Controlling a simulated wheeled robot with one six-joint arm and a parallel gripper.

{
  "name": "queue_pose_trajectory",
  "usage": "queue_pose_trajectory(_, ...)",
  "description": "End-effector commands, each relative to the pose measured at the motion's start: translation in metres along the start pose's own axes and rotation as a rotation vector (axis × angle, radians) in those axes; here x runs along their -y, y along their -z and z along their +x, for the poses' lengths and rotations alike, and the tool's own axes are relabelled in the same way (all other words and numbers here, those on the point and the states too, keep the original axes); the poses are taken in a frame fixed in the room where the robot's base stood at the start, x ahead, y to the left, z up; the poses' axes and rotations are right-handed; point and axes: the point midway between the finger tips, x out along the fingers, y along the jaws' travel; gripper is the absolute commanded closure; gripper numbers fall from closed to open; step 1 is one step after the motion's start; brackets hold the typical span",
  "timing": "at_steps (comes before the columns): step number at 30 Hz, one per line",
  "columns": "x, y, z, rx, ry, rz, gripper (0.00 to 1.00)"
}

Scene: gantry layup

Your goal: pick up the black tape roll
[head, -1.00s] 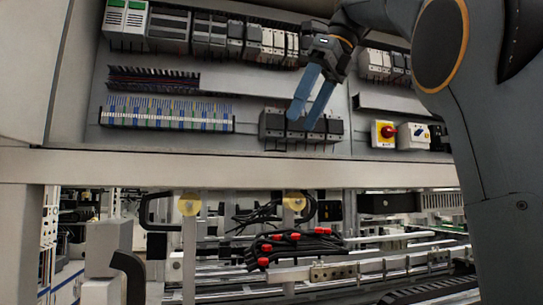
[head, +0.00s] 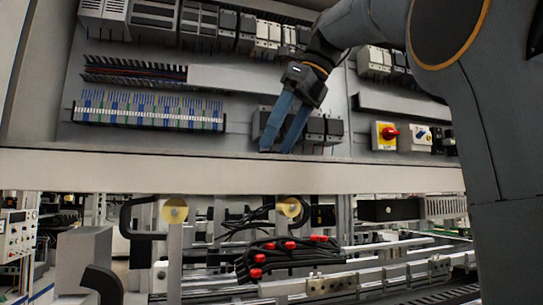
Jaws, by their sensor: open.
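My gripper (head: 276,150) hangs fingers-down in the middle of the head view, with its two blue fingers spread apart and nothing visible between them. The fingertips show in front of the lower part of the back panel, near the top edge of a pale beam. I cannot make out a black tape roll anywhere in this view. It may be out of frame or hidden.
A pale beam (head: 180,171) crosses below the fingertips. Behind are black modules (head: 322,130), a terminal strip (head: 150,112) and a red-and-yellow switch (head: 385,134). Below the beam are black cables with red ends (head: 290,245), yellow discs (head: 175,210) and metal rails.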

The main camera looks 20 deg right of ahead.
Motion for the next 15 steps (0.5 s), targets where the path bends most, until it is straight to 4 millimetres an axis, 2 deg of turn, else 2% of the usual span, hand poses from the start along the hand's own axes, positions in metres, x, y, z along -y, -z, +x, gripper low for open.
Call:
queue_pose_trajectory(6,0.000,0.000,0.017,-0.001,-0.001,-0.001,0.35)
queue_pose_trajectory(12,0.000,0.000,0.018,-0.001,-0.001,-0.001,0.35)
queue_pose_trajectory(13,0.000,0.000,0.018,-0.001,-0.001,-0.001,0.37)
queue_pose_trajectory(15,0.000,0.000,0.018,-0.001,-0.001,-0.001,0.49)
